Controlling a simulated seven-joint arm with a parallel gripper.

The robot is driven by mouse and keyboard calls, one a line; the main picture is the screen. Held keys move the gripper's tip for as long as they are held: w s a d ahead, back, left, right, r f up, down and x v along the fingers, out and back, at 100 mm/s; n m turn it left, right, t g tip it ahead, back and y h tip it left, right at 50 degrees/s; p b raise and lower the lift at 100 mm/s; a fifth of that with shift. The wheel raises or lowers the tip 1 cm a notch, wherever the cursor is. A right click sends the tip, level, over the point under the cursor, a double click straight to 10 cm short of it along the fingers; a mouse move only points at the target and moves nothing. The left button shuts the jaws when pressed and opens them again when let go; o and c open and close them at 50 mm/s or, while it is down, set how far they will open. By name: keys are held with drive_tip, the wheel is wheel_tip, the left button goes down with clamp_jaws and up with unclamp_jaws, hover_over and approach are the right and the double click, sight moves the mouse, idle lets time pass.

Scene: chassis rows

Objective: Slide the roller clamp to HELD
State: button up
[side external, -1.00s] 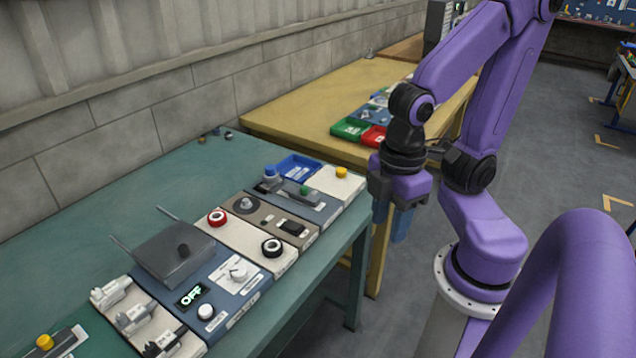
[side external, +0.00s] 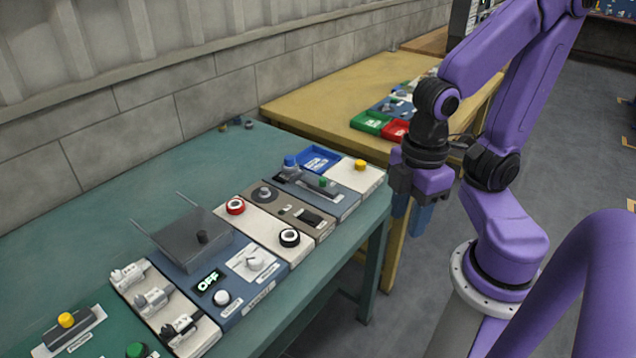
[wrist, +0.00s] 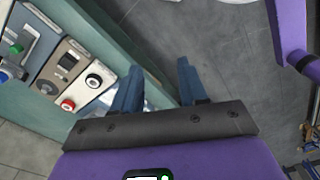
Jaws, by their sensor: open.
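I cannot tell for certain which part is the roller clamp, and no HELD label is legible. A slide with a green knob (side external: 323,183) sits on a blue-grey panel (side external: 344,205) near the table's right end, beside a blue knob (side external: 290,162). The green knob also shows in the wrist view (wrist: 16,48). Another slide with a yellow knob (side external: 66,320) lies at the lower left. My gripper (side external: 411,212) hangs beyond the table's right edge, apart from the panels. In the wrist view my gripper (wrist: 157,86) has its two fingers apart with nothing between them.
The green table (side external: 100,240) carries a row of panels with dials, a grey hinged cover (side external: 190,240), an OFF display (side external: 210,281) and several white clips. A blue tray (side external: 318,158) is behind the slide panel. A yellow table (side external: 330,100) stands behind. Floor below my gripper is clear.

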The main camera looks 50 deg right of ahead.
drive_tip(key=shift+o, duration=0.7)
drive_tip(key=w+r+m, duration=0.1)
drive_tip(key=w+m, duration=0.2)
drive_tip(key=w, duration=0.8)
drive_tip(key=m, duration=0.7)
hover_over(323, 178)
wheel_tip(323, 178, down, 2)
wheel_tip(323, 178, down, 17)
drive_tip(key=shift+r, duration=0.1)
